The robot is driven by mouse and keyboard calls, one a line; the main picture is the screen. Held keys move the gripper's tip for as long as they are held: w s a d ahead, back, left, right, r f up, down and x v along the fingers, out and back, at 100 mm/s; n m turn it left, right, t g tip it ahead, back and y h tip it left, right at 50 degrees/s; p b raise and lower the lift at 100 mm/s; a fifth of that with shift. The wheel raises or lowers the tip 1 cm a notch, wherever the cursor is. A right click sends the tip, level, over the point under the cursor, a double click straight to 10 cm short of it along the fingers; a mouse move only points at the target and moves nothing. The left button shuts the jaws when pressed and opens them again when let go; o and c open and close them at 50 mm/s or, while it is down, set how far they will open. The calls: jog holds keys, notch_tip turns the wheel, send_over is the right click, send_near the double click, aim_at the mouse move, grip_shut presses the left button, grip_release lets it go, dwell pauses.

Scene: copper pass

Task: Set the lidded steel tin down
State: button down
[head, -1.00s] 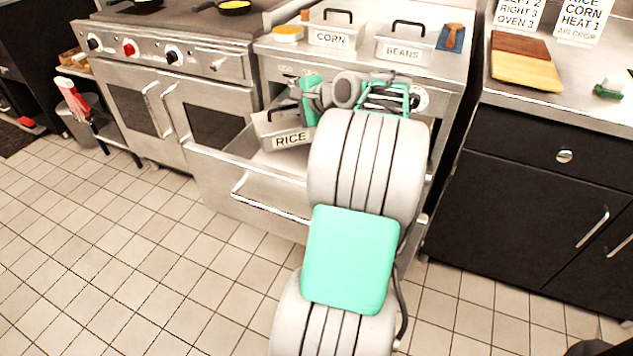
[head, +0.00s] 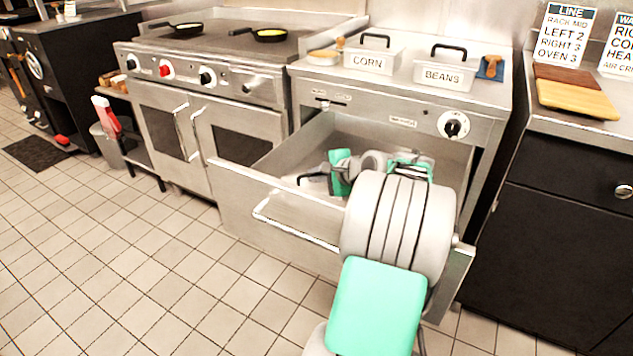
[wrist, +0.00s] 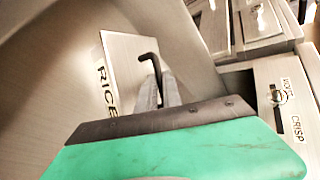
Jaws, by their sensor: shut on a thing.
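The lidded steel tin labelled RICE (wrist: 112,75) hangs by or stands under my gripper (wrist: 168,92), whose fingers are shut on its black handle (wrist: 150,62). In the head view the tin (head: 322,188) is inside the pulled-out steel drawer (head: 268,212), towards its left side, mostly hidden by the drawer front and my wrist. My gripper (head: 322,178) is low in the drawer there. I cannot tell whether the tin's base touches the drawer floor.
Tins labelled CORN (head: 369,58) and BEANS (head: 445,74) stand on the counter above the drawer. A control knob (head: 453,124) sits on the panel over the opening. The drawer's back (head: 345,130) looks empty. A range (head: 205,95) stands at the left.

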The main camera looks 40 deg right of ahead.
jog(key=shift+r, duration=0.1)
jog(key=c, duration=2)
grip_release()
jog(key=shift+f, duration=0.25)
jog(key=o, duration=0.5)
jog(key=shift+s+r, duration=0.2)
jog(key=shift+r, duration=0.05)
jog(key=p+v, duration=0.4)
jog(key=v, duration=0.7)
jog(key=shift+s+r, duration=0.15)
jog(key=shift+s, duration=0.15)
